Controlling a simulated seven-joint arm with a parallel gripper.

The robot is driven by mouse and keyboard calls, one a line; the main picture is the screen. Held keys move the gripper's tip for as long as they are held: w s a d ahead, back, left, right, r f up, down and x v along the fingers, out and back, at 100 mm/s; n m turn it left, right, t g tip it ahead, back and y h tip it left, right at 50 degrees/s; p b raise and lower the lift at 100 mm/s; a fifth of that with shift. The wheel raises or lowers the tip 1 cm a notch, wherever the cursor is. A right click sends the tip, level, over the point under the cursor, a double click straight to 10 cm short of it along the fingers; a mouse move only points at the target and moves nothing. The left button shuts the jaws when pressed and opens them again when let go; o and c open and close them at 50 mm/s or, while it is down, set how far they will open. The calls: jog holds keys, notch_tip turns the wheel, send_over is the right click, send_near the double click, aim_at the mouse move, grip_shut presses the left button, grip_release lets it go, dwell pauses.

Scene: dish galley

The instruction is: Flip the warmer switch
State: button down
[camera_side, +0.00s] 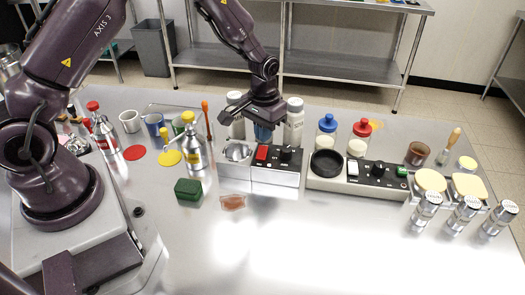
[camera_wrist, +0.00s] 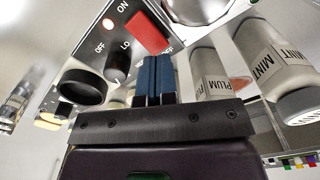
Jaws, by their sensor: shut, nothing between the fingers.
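A red rocker switch (camera_side: 262,153) sits on the top left of a steel control box (camera_side: 275,176) with a black knob (camera_side: 285,155). Which way the switch is tipped I cannot tell. My gripper (camera_side: 263,138) points down just behind this box. Its blue fingers (camera_wrist: 154,68) are shut and empty; whether they touch the switch is unclear.
Bottles labelled MINT (camera_wrist: 265,60) and PLUM (camera_wrist: 208,75) stand close beside my fingers. A steel cup (camera_side: 237,151) is left of the switch. A second unit with a black round plate (camera_side: 326,163) and a green switch (camera_side: 402,172) stands right. The front tabletop is mostly clear.

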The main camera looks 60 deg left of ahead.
aim_at(264, 146)
jog(key=shift+f, duration=1.3)
dwell(0.4)
jog(key=shift+r, duration=3.55)
